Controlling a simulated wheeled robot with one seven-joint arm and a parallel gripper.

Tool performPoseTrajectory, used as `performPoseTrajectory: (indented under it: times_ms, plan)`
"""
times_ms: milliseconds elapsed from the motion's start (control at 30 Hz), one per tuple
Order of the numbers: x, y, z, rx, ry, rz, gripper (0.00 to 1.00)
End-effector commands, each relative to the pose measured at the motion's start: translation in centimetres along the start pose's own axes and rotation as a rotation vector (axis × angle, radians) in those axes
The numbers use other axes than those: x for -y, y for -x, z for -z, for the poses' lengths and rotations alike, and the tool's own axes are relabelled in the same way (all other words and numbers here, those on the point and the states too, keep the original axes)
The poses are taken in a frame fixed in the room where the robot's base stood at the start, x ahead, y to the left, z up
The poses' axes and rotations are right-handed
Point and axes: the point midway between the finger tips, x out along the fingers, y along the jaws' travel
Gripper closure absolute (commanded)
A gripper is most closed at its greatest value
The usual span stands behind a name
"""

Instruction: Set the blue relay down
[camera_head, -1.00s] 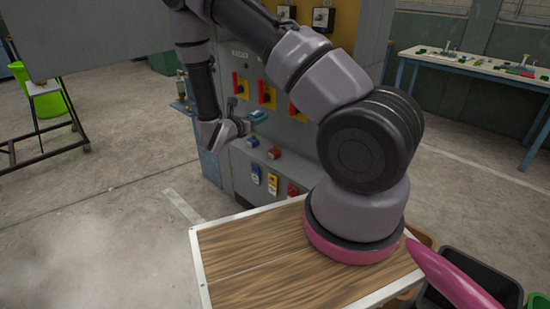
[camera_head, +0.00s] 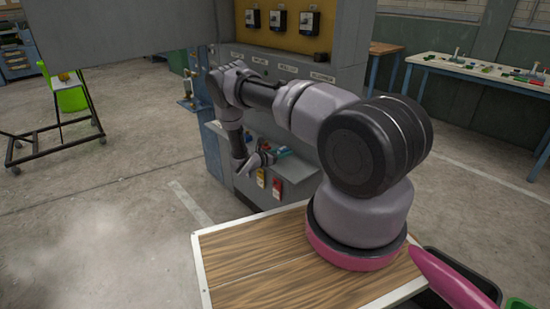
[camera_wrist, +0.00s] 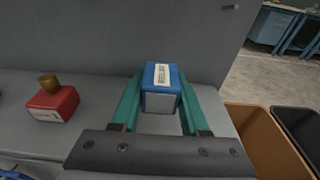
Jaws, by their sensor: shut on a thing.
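The blue relay (camera_wrist: 161,76) has a white label on top and a grey side. In the wrist view it sits between the two teal fingers of my gripper (camera_wrist: 160,92), which is shut on it. It is over the right part of the grey shelf (camera_wrist: 100,83), near the cabinet's upright grey face. I cannot tell whether its underside touches the shelf. In the head view my gripper (camera_head: 268,157) is low at the cabinet shelf, and the relay cannot be made out there.
A red block (camera_wrist: 52,104) with a brass knob stands on the shelf to the left. An orange-brown bin (camera_wrist: 262,140) and a black bin (camera_wrist: 300,128) are beyond the shelf's right end. The cabinet (camera_head: 300,70) rises behind the shelf.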

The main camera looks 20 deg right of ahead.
Motion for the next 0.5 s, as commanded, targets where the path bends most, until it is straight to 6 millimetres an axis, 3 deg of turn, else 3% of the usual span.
performPoseTrajectory:
  times_ms: [400,500]
  plan:
    - [0.1,-0.8,5.2,0.000,0.000,0.000,1.00]
    - [0.0,-0.8,5.7,0.001,-0.002,0.000,1.00]
